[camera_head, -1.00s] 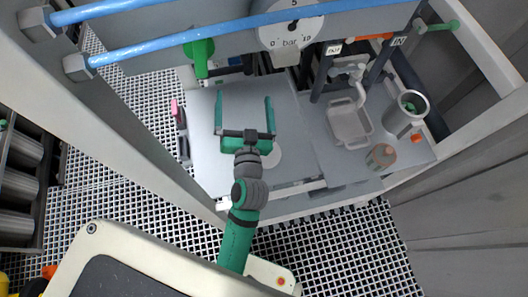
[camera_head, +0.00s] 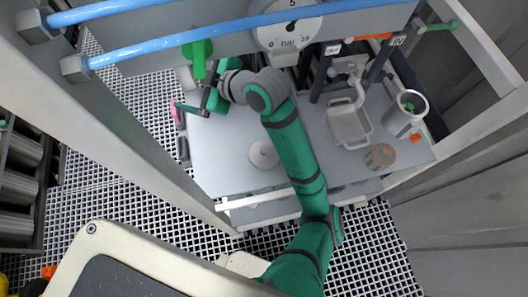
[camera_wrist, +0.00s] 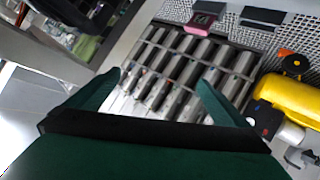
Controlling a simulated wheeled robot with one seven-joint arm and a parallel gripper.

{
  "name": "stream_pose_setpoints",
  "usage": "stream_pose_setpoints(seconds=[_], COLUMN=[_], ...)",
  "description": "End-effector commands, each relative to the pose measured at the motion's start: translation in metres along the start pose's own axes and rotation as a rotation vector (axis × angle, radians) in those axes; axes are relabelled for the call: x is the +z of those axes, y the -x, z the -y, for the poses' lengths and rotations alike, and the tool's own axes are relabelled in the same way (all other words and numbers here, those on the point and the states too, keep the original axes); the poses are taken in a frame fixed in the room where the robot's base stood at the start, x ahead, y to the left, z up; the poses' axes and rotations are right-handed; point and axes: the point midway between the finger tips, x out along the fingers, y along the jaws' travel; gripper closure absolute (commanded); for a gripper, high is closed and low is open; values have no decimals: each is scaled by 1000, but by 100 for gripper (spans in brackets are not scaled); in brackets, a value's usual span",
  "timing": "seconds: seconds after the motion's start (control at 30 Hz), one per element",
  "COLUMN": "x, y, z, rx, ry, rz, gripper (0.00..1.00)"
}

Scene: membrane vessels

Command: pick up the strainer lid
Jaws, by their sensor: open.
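A round, flat pale grey disc (camera_head: 264,153) lies on the light worktop in the head view. It looks like the strainer lid, but I cannot be sure. My gripper (camera_head: 195,103) is up and to the left of the disc, near the worktop's far left edge, and does not touch it. In the wrist view my gripper (camera_wrist: 158,80) is open, its two green fingers apart with nothing between them. The disc does not show in the wrist view. My forearm passes just right of it in the head view.
A grey tray (camera_head: 350,126), a white cup (camera_head: 402,118) and a brownish round jar (camera_head: 380,157) stand on the right. Blue pipes (camera_head: 220,35) and a gauge (camera_head: 290,25) cross the back. The wrist view faces a rack of metal cylinders (camera_wrist: 180,65) and a yellow object (camera_wrist: 285,98).

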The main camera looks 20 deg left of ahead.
Motion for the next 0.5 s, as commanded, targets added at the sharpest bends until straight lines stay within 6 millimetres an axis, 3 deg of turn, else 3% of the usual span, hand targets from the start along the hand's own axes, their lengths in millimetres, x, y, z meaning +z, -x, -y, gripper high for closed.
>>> stream_pose_setpoints(seconds=[0.27, 0.5], x=[68, 134], y=[37, 103], z=[37, 59], rx=[-314, -589], ry=[236, 355], rz=[312, 576], gripper=[0, 0])
